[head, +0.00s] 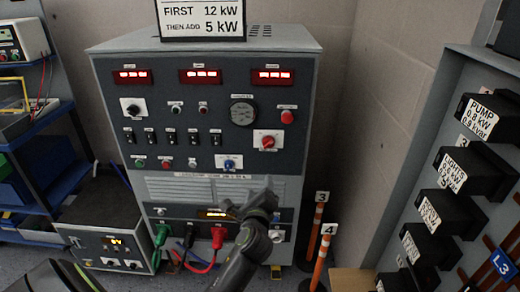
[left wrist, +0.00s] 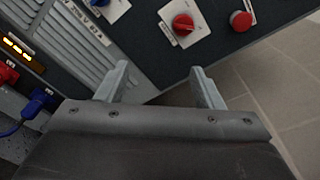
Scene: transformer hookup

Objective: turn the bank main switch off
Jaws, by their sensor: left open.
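The load bank cabinet (head: 104,170) stands ahead with a dark control panel. A red rotary knob on a white plate (head: 267,141) sits at the panel's right; it also shows at the top of the left wrist view (left wrist: 183,24). Its label is too small to read, so I cannot confirm that it is the bank main switch. A red round button (head: 287,117) is above it, and a blue rotary knob (head: 229,162) is lower left of it. My left gripper (head: 258,200) is open and empty, below the red knob and apart from it. The fingers (left wrist: 160,85) show spread in the wrist view.
Green, blue and red plugs (head: 218,238) with cables stick out low on the cabinet. Orange posts (head: 318,225) stand to the right. A rack of labelled black boxes (head: 475,170) fills the right side. A grey instrument box (head: 100,215) is on the left.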

